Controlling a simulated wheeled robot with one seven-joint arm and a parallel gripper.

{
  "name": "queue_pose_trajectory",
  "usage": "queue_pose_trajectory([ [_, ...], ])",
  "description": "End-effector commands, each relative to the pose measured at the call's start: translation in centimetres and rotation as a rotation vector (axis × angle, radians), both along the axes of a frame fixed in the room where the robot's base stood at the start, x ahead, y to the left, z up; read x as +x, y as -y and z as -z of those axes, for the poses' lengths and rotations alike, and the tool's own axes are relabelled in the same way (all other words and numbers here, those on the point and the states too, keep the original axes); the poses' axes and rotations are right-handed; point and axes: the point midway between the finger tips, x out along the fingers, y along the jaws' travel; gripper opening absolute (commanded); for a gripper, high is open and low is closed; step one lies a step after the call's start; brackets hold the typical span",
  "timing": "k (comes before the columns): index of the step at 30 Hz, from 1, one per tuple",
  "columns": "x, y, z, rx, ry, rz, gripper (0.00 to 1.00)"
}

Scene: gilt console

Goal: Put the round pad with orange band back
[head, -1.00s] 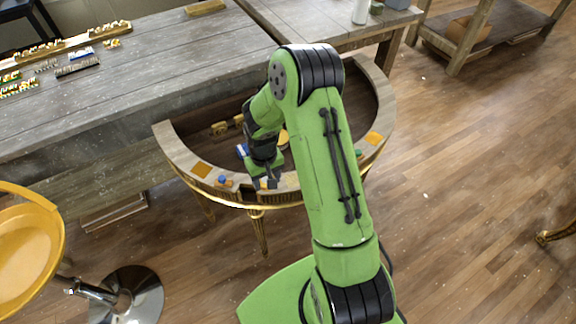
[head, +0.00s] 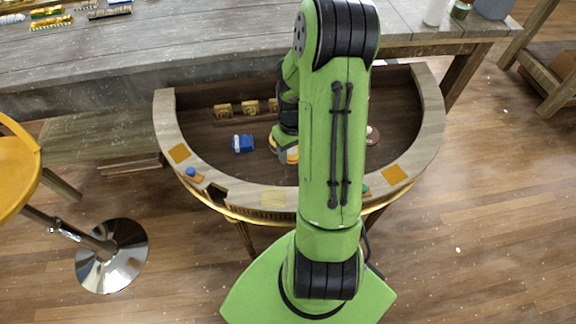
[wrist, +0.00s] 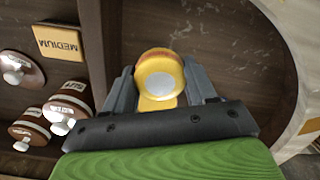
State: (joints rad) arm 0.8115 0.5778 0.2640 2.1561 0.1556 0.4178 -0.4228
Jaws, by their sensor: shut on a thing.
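The round pad with orange band (wrist: 160,78) is between my gripper's fingers in the wrist view, its pale round face toward the camera. My gripper (wrist: 162,88) is shut on it. In the head view my gripper (head: 287,152) is low over the dark well of the semicircular console (head: 425,150), with some orange showing at its tip. My arm hides part of the well. I cannot tell whether the pad touches the well floor.
Several white-knobbed round pieces with brown bands (wrist: 68,105) and a yellow MEDIUM plate (wrist: 60,42) are left in the wrist view. A blue item (head: 243,143) and gold blocks (head: 222,110) lie in the well. Orange squares (head: 180,153) mark the rim.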

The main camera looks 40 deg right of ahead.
Motion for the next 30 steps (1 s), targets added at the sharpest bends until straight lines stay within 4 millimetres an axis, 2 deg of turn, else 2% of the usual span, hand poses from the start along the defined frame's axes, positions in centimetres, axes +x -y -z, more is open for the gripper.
queue_pose_trajectory([
  [1,-0.1,-0.1,1.8,0.005,-0.004,0.0,0.27],
  [3,0.0,-0.1,3.1,0.004,-0.003,0.0,0.27],
  [8,0.0,-0.1,5.1,0.002,-0.001,0.0,0.27],
  [12,0.0,-0.1,7.6,0.003,-0.002,0.0,0.27],
  [23,0.1,0.0,8.0,-0.001,0.0,0.0,0.27],
  [24,0.1,0.0,7.9,-0.001,0.0,0.0,0.62],
  [28,0.1,0.0,7.9,-0.001,0.0,0.0,0.81],
  [30,0.1,0.0,7.9,0.0,0.0,0.0,0.81],
])
